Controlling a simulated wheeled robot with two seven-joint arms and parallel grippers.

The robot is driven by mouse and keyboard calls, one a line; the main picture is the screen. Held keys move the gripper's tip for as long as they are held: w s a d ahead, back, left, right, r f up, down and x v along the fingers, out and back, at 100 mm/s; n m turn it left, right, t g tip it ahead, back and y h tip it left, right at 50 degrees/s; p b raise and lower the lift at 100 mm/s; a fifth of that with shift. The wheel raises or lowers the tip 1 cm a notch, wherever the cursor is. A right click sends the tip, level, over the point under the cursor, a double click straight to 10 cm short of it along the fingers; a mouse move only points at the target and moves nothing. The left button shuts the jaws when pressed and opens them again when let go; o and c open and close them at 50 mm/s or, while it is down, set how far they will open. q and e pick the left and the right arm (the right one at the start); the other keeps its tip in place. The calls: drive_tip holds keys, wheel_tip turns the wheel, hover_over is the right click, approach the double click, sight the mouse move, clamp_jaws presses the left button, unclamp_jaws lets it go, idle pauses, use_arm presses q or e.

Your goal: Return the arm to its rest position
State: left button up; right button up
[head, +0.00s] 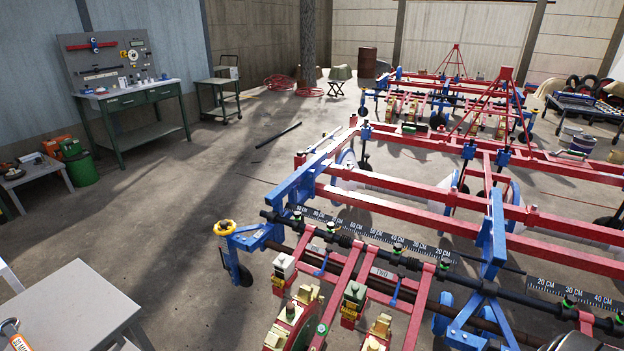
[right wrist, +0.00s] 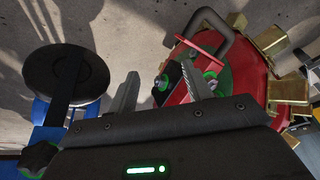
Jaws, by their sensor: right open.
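The red and blue planter (head: 420,215) fills the right side, with row units labelled ONE and TWO near the bottom.
A black round disc (right wrist: 66,72) on a blue mount is left of my right gripper. In the head view a grey table (head: 75,305) stands at the lower left, and a green workbench (head: 140,98) at the back left. The concrete floor between them and the planter is mostly clear.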

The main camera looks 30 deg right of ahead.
drive_tip(key=s+a+f+n+g, duration=0.1)
drive_tip(key=s+a+f, duration=0.1)
drive_tip(key=a, duration=0.5)
drive_tip(key=s+a+f+n+g, duration=0.1)
drive_tip(key=s+a+f+n, duration=0.1)
drive_tip(key=s+a, duration=0.3)
drive_tip(key=s+a+f+n+g, duration=0.1)
drive_tip(key=s+a, duration=0.3)
drive_tip(key=a, duration=0.4)
drive_tip(key=shift+a+f+n, duration=0.3)
drive_tip(key=shift+f+n, duration=0.1)
drive_tip(key=shift+f, duration=0.45)
